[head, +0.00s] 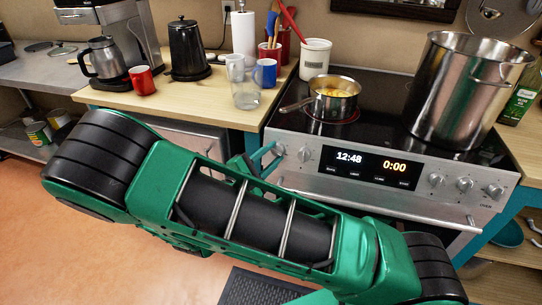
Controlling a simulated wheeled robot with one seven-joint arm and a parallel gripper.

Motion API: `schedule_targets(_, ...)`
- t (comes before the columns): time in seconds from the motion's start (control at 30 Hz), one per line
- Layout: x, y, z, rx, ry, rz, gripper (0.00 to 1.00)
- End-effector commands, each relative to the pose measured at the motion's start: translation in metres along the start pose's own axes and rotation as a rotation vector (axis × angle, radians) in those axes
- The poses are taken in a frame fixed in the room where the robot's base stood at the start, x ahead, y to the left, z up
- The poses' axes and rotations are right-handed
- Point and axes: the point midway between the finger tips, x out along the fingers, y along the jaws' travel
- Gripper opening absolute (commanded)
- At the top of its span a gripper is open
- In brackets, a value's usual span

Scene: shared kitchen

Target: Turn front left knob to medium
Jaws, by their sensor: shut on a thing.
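The stove (375,188) has a steel front panel with a dark clock display and round knobs on both sides. The leftmost knob (279,150) is partly covered by my gripper (270,154), whose teal fingers are shut on it. A second knob (303,155) is uncovered just to its right. Several more knobs sit right of the display (368,164). The knob's pointer and exact setting are too small to read. A small saucepan (335,101) with yellow food sits on the left of the cooktop, above a red-glowing ring.
A large steel stockpot (462,90) stands on the right of the cooktop. The left counter (190,97) holds a red mug (142,80), a blue mug (265,73), a glass (246,95) and a black kettle (188,50). The oven handle (360,210) runs below the knobs, close to my arm.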

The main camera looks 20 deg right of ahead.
Motion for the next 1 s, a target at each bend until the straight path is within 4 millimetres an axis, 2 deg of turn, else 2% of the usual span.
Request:
schedule_targets(0.17,0.0,0.001,-0.001,0.105,-0.006,-0.051,0.1)
schedule_targets(0.43,0.0,0.001,-0.001,0.114,-0.007,-0.054,0.1)
schedule_targets(0.47,-0.001,0.001,-0.001,0.114,-0.007,-0.054,0.34)
schedule_targets(0.53,-0.001,0.001,-0.001,0.114,-0.007,-0.054,0.5)
schedule_targets(0.83,-0.001,0.001,-0.001,0.114,-0.007,-0.053,0.5)
schedule_targets(1.0,-0.014,0.002,-0.002,0.114,-0.005,-0.051,0.5)
